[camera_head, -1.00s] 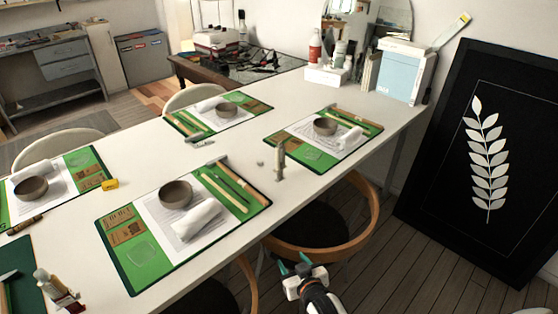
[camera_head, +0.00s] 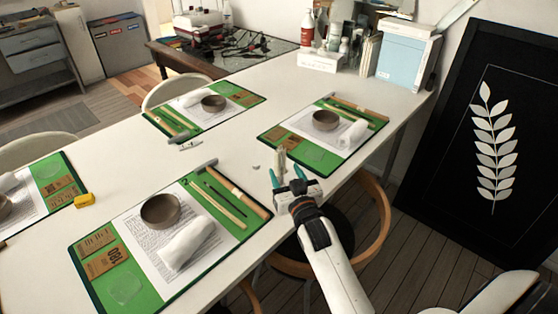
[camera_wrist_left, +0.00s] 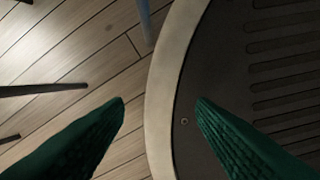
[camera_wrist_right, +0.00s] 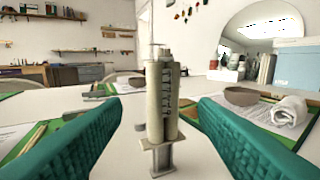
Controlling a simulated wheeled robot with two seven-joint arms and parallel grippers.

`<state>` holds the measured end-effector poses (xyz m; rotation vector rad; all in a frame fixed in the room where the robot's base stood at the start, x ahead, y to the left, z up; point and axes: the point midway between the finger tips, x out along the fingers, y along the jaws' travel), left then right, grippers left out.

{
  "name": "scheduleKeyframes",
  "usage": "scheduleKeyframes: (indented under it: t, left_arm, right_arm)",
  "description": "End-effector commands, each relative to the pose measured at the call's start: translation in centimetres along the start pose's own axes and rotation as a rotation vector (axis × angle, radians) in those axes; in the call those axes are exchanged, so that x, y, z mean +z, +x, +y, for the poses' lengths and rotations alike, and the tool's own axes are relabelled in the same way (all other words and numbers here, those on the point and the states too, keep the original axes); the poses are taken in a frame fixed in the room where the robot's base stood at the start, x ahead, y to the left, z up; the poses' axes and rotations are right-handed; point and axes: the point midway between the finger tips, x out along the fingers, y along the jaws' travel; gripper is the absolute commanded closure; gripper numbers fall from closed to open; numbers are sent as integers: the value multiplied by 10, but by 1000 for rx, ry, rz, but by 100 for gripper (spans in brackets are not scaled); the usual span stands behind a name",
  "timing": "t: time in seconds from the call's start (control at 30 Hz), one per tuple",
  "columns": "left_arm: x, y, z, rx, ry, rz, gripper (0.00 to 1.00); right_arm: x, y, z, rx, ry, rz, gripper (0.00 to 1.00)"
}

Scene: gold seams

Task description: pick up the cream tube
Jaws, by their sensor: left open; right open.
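A cream, syringe-like tube (camera_wrist_right: 160,95) with two barrels and dark lettering stands upright on the white table. In the head view the tube (camera_head: 281,159) shows near the table's right edge, just beyond my right gripper (camera_head: 287,176). My right gripper is open, with its green fingers to either side of the tube in the right wrist view. I see a gap on both sides, so it does not hold the tube. My left gripper (camera_wrist_left: 160,108) is open and empty above the floor and a dark round seat. It is outside the head view.
Green mats with bowls, rolled cloths and sticks lie around the tube; the closest are the near mat (camera_head: 125,290) and the far right mat (camera_head: 268,136). A small pebble-like piece (camera_head: 256,167) lies left of the tube. A wooden chair (camera_head: 384,215) stands below the table edge.

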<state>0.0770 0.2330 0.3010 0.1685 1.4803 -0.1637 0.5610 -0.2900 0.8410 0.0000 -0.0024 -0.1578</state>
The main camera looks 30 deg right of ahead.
Motion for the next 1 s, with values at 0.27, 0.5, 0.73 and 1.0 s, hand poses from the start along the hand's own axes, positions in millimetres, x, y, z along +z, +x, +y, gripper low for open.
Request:
scheduleKeyframes:
  t: [0.27,0.5,0.73,1.0]
  left_arm:
    - [-6,0,1,2,1,10,49]
    - [14,0,4,5,2,-21,49]
    - [13,0,4,5,2,-20,49]
    - [6,0,4,4,2,-9,49]
  right_arm:
    - [0,26,0,0,0,0,46]
    - [-3,61,-3,1,-1,-1,46]
    - [-3,75,-2,1,-1,0,46]
    - [-4,74,-2,1,0,1,66]
